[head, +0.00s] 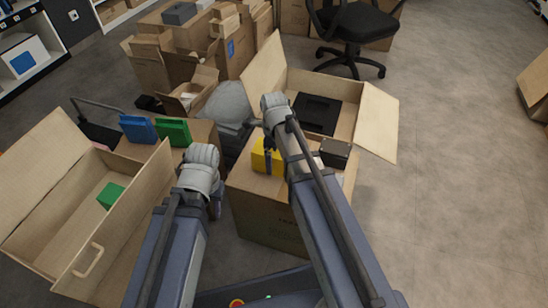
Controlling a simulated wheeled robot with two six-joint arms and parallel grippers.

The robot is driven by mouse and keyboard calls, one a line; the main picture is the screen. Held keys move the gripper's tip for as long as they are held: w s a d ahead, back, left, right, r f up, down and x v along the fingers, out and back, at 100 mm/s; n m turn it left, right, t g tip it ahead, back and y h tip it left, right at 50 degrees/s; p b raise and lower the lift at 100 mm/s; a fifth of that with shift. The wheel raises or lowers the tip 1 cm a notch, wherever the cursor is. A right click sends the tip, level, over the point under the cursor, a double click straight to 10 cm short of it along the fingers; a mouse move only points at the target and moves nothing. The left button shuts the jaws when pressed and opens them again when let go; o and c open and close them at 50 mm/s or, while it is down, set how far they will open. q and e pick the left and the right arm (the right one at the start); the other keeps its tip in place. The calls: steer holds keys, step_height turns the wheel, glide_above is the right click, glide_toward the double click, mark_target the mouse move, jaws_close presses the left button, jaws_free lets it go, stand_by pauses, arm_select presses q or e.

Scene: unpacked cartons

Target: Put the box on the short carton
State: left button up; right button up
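A yellow box (262,160) stands on the top of a brown carton (262,212) in the middle. My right gripper (269,158) is at the yellow box, its dark fingers overlapping the box in view. Whether it grips the box cannot be told. My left gripper (217,203) hangs beside the left face of that carton, mostly hidden by its own wrist. A lower brown carton (201,134) to the left carries a blue box (138,129) and a green box (174,132). My arms hide parts of both cartons.
A black box (336,152) stands right of my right arm. Behind is an open carton (378,120) with a dark item inside. A wooden open bin (118,233) at left holds a green block (110,195).

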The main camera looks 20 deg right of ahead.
step_height(320, 180, up, 12)
steer(key=p, duration=1.2)
steer(key=shift+r, duration=0.2)
steer(key=shift+s+a+f+n, duration=0.1)
steer(key=shift+s+a+n, duration=0.15)
steer(key=shift+n, duration=0.15)
steer(key=s+a+n, duration=0.4)
steer(key=s+n, duration=0.2)
steer(key=n, duration=0.8)
steer(key=s+a+n+h, duration=0.1)
steer(key=s+a+n, duration=0.4)
steer(key=n, duration=0.8)
steer(key=shift+s+a+n, duration=0.3)
steer(key=shift+s+n, duration=0.1)
steer(key=shift+s, duration=0.8)
step_height(320, 180, up, 28)
steer(key=p, duration=2.8)
